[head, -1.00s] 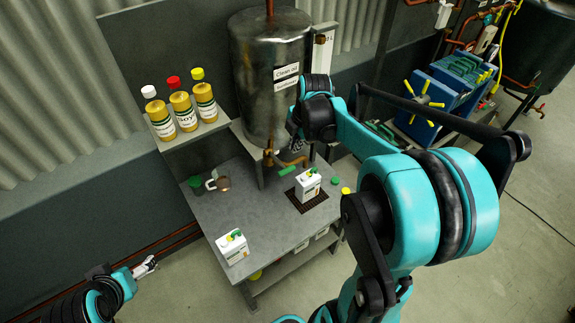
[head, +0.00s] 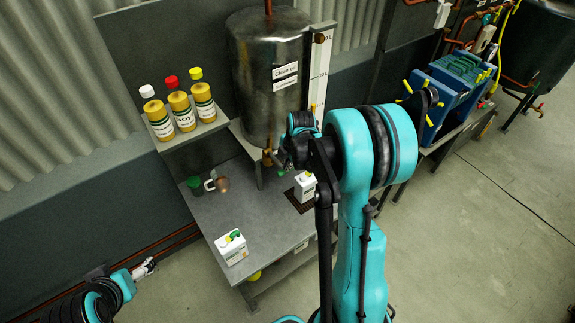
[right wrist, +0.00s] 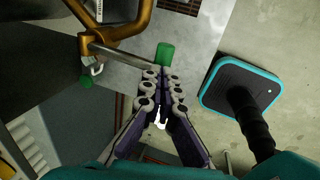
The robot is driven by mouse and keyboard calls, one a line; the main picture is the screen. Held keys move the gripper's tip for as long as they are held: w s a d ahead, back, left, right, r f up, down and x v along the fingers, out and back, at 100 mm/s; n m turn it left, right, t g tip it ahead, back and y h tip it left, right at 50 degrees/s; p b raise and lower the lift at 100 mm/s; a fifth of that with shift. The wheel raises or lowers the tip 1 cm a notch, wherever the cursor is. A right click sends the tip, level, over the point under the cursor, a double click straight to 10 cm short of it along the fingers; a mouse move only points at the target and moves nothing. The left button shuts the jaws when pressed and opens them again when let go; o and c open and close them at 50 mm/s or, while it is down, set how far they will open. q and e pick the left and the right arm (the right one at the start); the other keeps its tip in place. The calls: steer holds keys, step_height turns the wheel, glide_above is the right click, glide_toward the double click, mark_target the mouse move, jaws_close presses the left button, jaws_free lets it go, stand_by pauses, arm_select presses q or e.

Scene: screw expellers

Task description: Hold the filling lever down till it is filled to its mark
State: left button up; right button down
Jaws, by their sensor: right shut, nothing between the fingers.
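The filling lever is a grey rod with a green grip (right wrist: 164,54), running from the brass tap (right wrist: 134,22) in the right wrist view. My right gripper (right wrist: 161,76) is shut and empty, its fingertips right by the green grip; I cannot tell if they touch. In the head view the right gripper (head: 287,154) is in front of the tap under the steel clean oil tank (head: 265,95). A white jug (head: 304,187) stands on the dark grate below, partly covered by my arm. Its fill level and mark cannot be made out. My left gripper (head: 145,268) is at lower left, away from the bench.
A second white jug (head: 232,247) with a green and yellow top stands at the bench's front. A green cup (head: 194,184) and a copper mug (head: 218,184) stand at the left. Several bottles (head: 180,108) line the shelf. The bench middle (head: 240,212) is clear.

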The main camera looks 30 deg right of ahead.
step_height(320, 180, down, 6)
steer(key=s+t+b, duration=0.1)
steer(key=t+b, duration=0.3)
steer(key=b, duration=0.6)
steer(key=shift+f, duration=0.25)
stand_by(3.8)
